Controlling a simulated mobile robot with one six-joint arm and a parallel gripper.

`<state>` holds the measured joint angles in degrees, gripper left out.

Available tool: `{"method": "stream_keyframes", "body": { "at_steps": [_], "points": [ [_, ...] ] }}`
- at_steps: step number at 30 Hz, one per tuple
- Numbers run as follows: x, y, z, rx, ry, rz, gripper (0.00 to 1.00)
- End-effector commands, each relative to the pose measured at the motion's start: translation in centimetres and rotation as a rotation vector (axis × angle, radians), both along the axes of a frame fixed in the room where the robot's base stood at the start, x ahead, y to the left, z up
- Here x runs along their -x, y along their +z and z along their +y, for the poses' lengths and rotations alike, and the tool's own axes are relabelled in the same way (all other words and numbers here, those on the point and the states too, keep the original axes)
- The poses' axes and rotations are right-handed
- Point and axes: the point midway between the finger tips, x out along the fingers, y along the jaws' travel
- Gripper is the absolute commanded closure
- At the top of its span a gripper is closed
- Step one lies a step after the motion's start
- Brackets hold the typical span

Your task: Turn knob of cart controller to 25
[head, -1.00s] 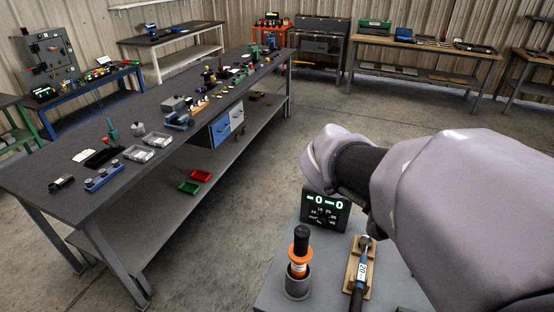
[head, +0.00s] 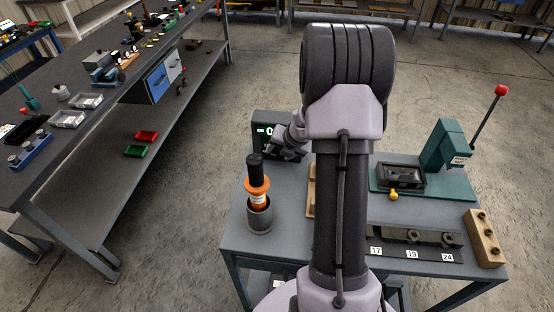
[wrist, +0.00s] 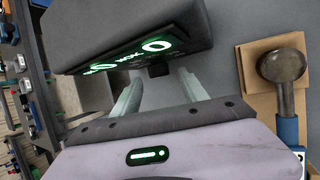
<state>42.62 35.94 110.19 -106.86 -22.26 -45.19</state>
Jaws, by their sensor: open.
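The cart controller (head: 264,124) is a dark box with a green lit display at the back left of the grey cart top, partly hidden by my arm. A 0 shows on its display. In the wrist view the controller (wrist: 120,32) fills the top, with green digits on its face. My gripper (wrist: 158,88) is open, its two pale fingers reaching toward the lower edge of that face. A small dark block (wrist: 158,70), perhaps the knob, shows between the fingertips; I cannot tell whether they touch it. The dial and its setting are hidden.
On the cart, an orange and black tool (head: 257,184) stands in a grey cup (head: 260,215) near the controller. A teal press (head: 444,148) with a red-knobbed lever stands at right. A wooden holder (wrist: 262,100) with a blue-handled tool lies beside my gripper. A long workbench (head: 90,150) is at left.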

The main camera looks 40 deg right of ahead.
Motion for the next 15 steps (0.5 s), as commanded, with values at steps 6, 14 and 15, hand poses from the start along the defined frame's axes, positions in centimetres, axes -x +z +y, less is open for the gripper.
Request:
{"method": "stream_keyframes", "body": {
  "at_steps": [6,14,15],
  "points": [
    [-1.02,-1.64,-0.15,0.0,-0.001,-0.001,0.49],
    [-1.07,-1.6,-0.16,0.0,-0.001,-0.001,0.51],
    [-1.06,-1.59,-0.15,0.0,-0.001,-0.001,0.59]
  ]
}}
